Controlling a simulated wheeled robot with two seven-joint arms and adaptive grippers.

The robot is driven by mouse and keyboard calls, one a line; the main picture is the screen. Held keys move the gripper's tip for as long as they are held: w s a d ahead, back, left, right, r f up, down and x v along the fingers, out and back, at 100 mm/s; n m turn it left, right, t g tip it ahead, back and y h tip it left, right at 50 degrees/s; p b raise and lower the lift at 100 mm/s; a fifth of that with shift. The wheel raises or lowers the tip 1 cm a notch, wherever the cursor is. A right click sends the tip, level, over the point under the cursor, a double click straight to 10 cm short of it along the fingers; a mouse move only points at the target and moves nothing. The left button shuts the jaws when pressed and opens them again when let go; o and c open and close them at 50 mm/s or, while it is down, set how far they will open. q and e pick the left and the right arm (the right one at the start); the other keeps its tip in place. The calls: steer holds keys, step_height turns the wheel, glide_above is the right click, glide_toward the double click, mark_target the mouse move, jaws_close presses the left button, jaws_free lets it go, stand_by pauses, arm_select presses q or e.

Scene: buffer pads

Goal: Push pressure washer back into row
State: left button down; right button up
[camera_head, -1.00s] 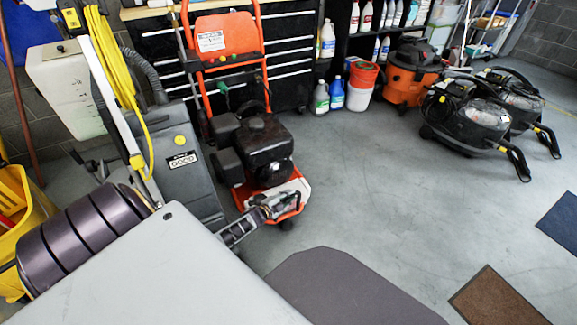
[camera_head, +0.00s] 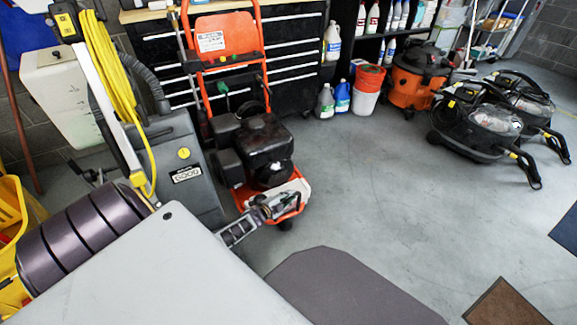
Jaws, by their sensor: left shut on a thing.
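The pressure washer (camera_head: 264,150) has an orange frame, a tall orange handle and a black engine. It stands upright in front of the black tool chest. My left gripper (camera_head: 277,207) is at the low front edge of its orange base and is shut on it. The fingertips are small and partly hidden against the base. My right gripper is not in view.
A grey floor scrubber (camera_head: 188,180) stands close at the left of the washer. A black tool chest (camera_head: 298,55) is behind it. An orange shop vacuum (camera_head: 412,80) and black vacuums (camera_head: 478,125) stand to the right. Grey floor between is clear.

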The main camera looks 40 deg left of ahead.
mark_target(282, 200)
arm_select(q)
steer(key=c, duration=1.3)
jaws_free()
steer(key=shift+w+a, duration=0.1)
steer(key=shift+a, duration=0.3)
steer(key=shift+s, duration=0.25)
steer(key=shift+v, duration=1.85)
steer(key=shift+d+v, duration=0.1)
steer(key=shift+v, duration=1.85)
steer(key=shift+d+v, duration=0.15)
steer(key=shift+v, duration=1.85)
